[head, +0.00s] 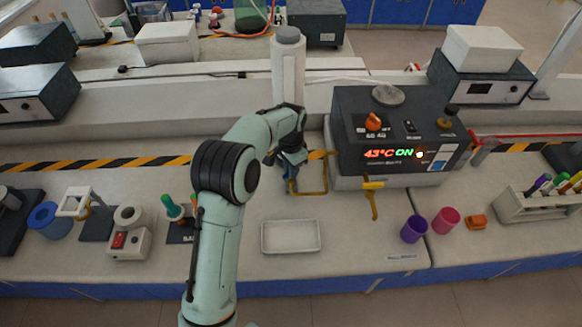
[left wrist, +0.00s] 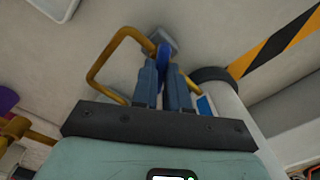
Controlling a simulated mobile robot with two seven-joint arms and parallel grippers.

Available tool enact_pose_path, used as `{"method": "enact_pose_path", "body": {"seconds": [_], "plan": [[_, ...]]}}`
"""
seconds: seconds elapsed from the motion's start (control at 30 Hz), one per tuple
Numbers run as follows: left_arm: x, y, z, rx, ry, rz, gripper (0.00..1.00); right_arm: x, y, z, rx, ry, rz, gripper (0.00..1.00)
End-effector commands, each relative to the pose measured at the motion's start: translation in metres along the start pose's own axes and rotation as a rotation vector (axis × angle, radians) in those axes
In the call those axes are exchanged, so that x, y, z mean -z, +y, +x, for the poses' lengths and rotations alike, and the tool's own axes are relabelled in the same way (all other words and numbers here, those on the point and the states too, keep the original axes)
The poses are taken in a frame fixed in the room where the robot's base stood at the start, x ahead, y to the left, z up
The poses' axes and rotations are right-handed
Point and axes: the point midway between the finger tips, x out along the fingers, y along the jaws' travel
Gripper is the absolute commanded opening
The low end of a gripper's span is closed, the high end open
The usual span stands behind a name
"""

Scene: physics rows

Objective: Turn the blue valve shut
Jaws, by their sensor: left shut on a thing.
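The blue valve (left wrist: 162,50) shows in the left wrist view between the tips of my left gripper (left wrist: 168,72). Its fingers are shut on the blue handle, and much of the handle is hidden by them. In the head view my left gripper (head: 289,163) reaches down beside the grey device, with a bit of blue (head: 291,185) below it. A bent brass-coloured pipe (left wrist: 94,65) loops out beside the valve. The handle's exact angle cannot be told. My right gripper is not in view.
A heater bath (head: 350,120) reading 43°C ON stands right of the gripper, with a yellow tap (head: 372,186) on its front. A white tray (head: 290,250) lies in front. Purple (head: 414,229) and pink (head: 446,220) cups stand at right.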

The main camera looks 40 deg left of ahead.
Motion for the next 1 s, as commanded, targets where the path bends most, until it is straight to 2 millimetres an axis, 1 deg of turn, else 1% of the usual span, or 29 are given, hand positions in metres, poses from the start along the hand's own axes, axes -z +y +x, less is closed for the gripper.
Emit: {"method": "enact_pose_path", "body": {"seconds": [0.3, 0.5, 0.73, 1.0], "plan": [[0.0, -0.001, -0.002, 0.001, 0.001, 0.274, 0.0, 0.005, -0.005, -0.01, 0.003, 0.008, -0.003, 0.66], [0.0, -0.001, -0.002, 0.001, 0.001, 0.423, 0.0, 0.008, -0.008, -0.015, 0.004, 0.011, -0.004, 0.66], [0.001, -0.001, -0.002, 0.001, 0.002, 0.542, 0.0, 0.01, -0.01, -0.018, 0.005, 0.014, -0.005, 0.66], [0.0, -0.001, -0.001, 0.003, 0.001, 0.602, 0.0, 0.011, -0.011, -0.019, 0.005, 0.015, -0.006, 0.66]]}}
